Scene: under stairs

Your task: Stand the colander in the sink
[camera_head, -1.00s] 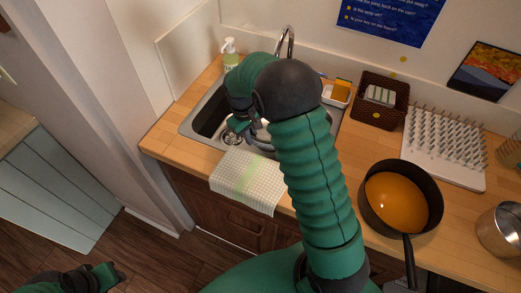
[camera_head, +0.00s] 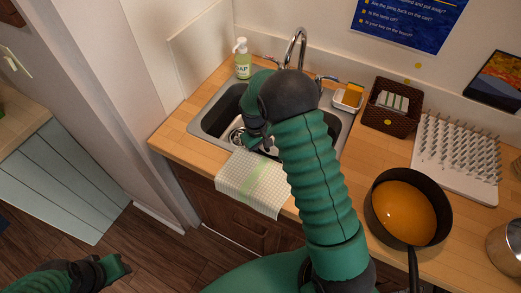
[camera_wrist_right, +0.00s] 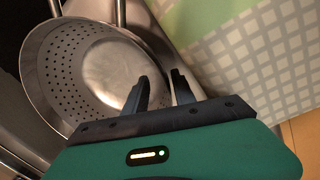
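The colander (camera_wrist_right: 62,72) is a round steel bowl with rows of small holes and loop handles. In the right wrist view its open inside faces the camera, within the sink (camera_wrist_right: 15,120). I cannot tell for sure whether it stands level. In the head view my right arm hides most of it; the sink's rim (camera_head: 195,124) shows around the arm. My right gripper (camera_wrist_right: 160,88) has its two fingers apart with a gap between them, beside the colander's rim, with nothing seen between them. My left gripper (camera_head: 122,266) is low at the left, over the floor, away from the counter.
A checked towel (camera_head: 252,184) hangs over the counter's front edge. A faucet (camera_head: 298,48) and soap bottle (camera_head: 242,60) stand behind the sink. To the right are a sponge dish (camera_head: 348,98), brown basket (camera_head: 390,108), drying rack (camera_head: 456,155) and pan of orange liquid (camera_head: 405,212).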

